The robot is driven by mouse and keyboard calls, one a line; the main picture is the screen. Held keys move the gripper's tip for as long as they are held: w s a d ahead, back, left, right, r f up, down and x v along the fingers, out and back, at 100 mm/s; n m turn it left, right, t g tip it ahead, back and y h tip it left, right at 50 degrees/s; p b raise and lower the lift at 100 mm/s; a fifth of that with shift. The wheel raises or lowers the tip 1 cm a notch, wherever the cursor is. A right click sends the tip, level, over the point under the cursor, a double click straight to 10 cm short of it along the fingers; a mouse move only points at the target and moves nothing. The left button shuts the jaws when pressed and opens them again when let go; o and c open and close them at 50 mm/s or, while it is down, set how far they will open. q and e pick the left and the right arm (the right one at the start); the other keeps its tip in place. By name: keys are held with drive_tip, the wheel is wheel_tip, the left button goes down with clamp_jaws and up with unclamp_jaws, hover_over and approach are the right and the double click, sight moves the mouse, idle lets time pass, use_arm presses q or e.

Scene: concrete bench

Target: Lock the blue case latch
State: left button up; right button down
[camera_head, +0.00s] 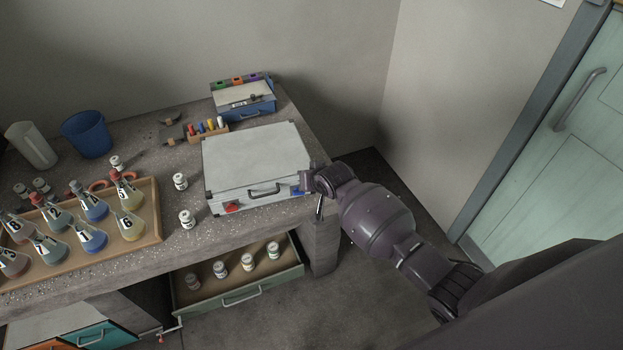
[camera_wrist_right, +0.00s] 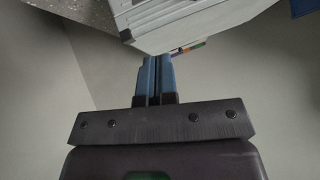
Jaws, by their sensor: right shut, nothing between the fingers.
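The silver-white case (camera_head: 255,160) lies on the bench with its lid down and its handle toward the front. A red latch (camera_head: 232,208) is at the left of its front face. The blue latch (camera_head: 298,192) shows as a small blue patch at the right front corner, partly hidden by my right gripper (camera_head: 307,182). The right gripper is shut and empty, close to that corner; contact cannot be told. In the right wrist view the shut fingers (camera_wrist_right: 154,62) point at the case corner (camera_wrist_right: 128,36), and the latch cannot be made out. My left gripper is not in view.
An open drawer (camera_head: 292,277) with several white jars sticks out below the case. A wooden tray (camera_head: 154,222) of flasks stands left, with loose jars between. A blue-and-white box (camera_head: 258,105) and a small rack (camera_head: 208,134) are behind the case.

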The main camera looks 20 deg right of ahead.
drive_tip(key=shift+s+d+r, duration=0.1)
drive_tip(key=shift+s+r, duration=0.35)
drive_tip(key=shift+s, duration=0.05)
idle(0.3)
wheel_tip(320, 180, up, 7)
drive_tip(key=s+a+n+t+y, duration=0.1)
drive_tip(key=s+n+t, duration=0.1)
drive_tip(key=n+t, duration=0.25)
drive_tip(key=s+d+f+h+b, duration=0.1)
drive_tip(key=s+f, duration=0.3)
drive_tip(key=s, duration=0.5)
drive_tip(key=s+d+f+m+g+b, duration=0.1)
drive_tip(key=s+d+f, duration=0.2)
drive_tip(key=s, duration=0.7)
drive_tip(key=s+d+f+g+h, duration=0.1)
drive_tip(key=s+d+f, duration=0.1)
drive_tip(key=s+f, duration=0.3)
drive_tip(key=s, duration=0.4)
drive_tip(key=shift+s+d+f+m+h+b, duration=0.2)
drive_tip(key=shift+d+m+h+b, duration=0.1)
drive_tip(key=shift+d+m+b, duration=0.1)
